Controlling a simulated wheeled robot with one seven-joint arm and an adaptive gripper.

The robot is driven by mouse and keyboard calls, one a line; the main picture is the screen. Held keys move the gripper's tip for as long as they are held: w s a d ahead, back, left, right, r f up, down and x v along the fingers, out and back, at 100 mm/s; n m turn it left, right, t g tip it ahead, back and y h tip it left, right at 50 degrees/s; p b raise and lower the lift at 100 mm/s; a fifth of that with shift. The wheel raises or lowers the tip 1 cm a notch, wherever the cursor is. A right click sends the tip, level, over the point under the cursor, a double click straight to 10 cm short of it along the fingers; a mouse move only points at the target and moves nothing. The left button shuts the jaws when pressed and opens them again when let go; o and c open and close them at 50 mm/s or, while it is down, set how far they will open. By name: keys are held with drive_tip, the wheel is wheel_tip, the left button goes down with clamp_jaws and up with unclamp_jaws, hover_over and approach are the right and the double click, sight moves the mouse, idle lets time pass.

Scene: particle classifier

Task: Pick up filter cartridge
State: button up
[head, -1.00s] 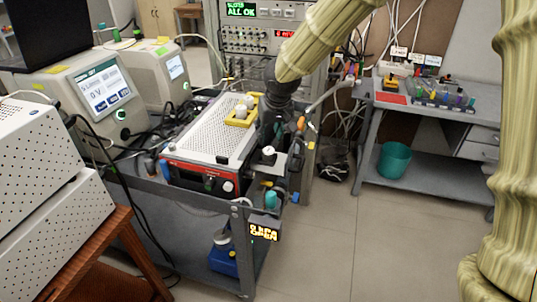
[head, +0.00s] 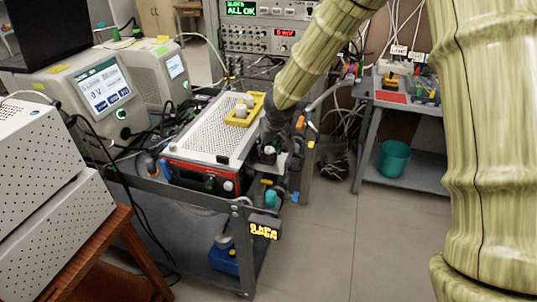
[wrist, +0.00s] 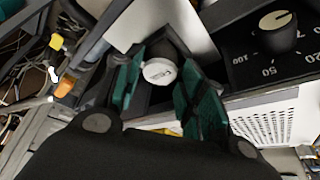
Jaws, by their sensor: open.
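A round part with a white, lettered top (wrist: 160,71) and a dark body shows in the wrist view, and I take it for the filter cartridge. It sits at the right end of the red-fronted instrument on the cart. In the head view my gripper mostly hides it. My gripper (wrist: 163,88) is open, its two green finger pads on either side of the white top in the picture. I cannot tell whether they touch it.
The red-fronted instrument (head: 200,178) fills the cart (head: 190,208) beside my gripper. A black dial panel (wrist: 265,45) is close on the right in the wrist view. Cables and an orange-tipped part (wrist: 64,87) are at left. Open floor (head: 325,250) lies right of the cart.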

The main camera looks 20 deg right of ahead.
drive_tip(key=shift+x, duration=0.8)
drive_tip(key=shift+r, duration=0.1)
drive_tip(key=c, duration=0.7)
